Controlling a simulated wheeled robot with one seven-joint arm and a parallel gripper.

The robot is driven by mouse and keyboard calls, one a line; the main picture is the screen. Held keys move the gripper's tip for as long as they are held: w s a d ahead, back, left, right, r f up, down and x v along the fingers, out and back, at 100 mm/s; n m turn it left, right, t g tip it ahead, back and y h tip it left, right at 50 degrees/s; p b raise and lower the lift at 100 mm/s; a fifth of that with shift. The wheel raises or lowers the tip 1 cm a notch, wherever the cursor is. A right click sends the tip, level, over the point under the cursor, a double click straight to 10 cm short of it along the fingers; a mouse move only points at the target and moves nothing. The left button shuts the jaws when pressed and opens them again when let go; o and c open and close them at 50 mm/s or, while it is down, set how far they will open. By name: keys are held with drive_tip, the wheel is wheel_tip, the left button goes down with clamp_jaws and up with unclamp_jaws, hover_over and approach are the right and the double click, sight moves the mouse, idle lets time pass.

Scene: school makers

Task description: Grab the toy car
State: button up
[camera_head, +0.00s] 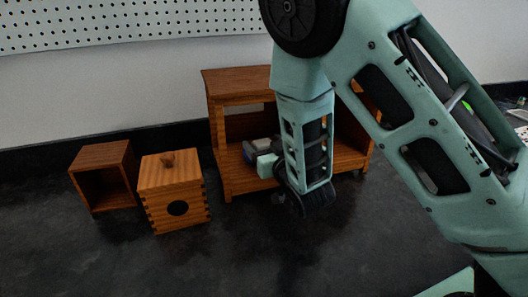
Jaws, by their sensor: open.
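I cannot make out the toy car clearly; a small grey-blue shape shows at my gripper, and I cannot tell whether it is the car or part of the gripper. My gripper (263,157) is small in view and open, reaching from my wrist toward the lower opening of the wooden shelf unit (228,178). My forearm and wrist hide much of the shelf's inside. The fingertips are not clear, and I see nothing held between them.
A small open wooden box (103,154) and a lidded wooden box with a round hole (163,186) stand left of the shelf on the dark surface (110,255). A white pegboard (130,22) is behind. The front left is clear.

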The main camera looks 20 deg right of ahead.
drive_tip(key=shift+w+a, duration=0.15)
drive_tip(key=shift+w, duration=1.3)
drive_tip(key=c, duration=1.1)
drive_tip(key=shift+r, duration=0.15)
